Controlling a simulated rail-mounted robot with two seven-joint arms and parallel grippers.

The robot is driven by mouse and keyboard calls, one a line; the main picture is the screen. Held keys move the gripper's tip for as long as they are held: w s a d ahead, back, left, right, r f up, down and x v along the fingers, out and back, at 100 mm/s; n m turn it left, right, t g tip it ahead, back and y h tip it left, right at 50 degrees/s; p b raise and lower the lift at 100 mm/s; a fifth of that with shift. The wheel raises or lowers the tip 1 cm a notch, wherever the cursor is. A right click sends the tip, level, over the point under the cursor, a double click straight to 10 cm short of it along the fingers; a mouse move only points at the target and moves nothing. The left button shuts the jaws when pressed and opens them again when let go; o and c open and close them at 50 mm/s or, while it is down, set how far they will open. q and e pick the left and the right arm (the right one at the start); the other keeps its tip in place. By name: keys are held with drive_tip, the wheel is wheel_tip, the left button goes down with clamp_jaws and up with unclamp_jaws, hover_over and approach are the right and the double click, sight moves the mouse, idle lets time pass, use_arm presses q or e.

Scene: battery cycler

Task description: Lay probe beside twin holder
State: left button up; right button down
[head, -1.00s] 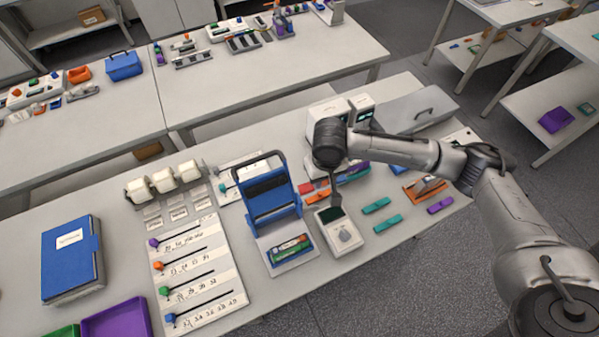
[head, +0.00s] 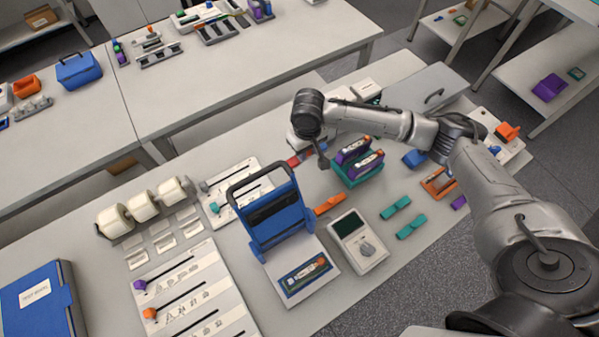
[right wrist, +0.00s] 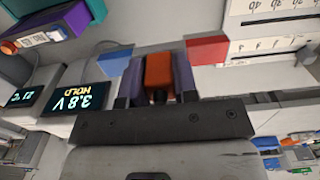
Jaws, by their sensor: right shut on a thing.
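My right gripper (head: 323,163) points down above the table, just left of the twin holder. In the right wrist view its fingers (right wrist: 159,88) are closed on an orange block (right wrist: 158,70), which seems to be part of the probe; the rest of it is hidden. The twin holder (head: 345,178) is a teal stand with two purple labelled pieces lying in it. Part of it shows at the upper left of the right wrist view (right wrist: 78,14). My left gripper is not in view.
A blue frame stand (head: 268,222), a meter (head: 372,254) and an orange piece (head: 329,204) are in front of the gripper. A red-and-blue piece (head: 294,160) is behind it. Two teal pieces (head: 411,228) lie at right. A display (right wrist: 75,98) reads 3.8 V.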

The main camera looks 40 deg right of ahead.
drive_tip(key=shift+w+f+b, duration=0.1)
drive_tip(key=shift+f+b, duration=0.5)
drive_tip(key=shift+f, duration=4.8)
drive_tip(key=c, duration=0.9)
unclamp_jaws()
drive_tip(key=shift+f, duration=0.1)
wheel_tip(320, 180, up, 12)
drive_tip(key=shift+r+p, duration=0.15)
drive_tip(key=shift+p, duration=0.35)
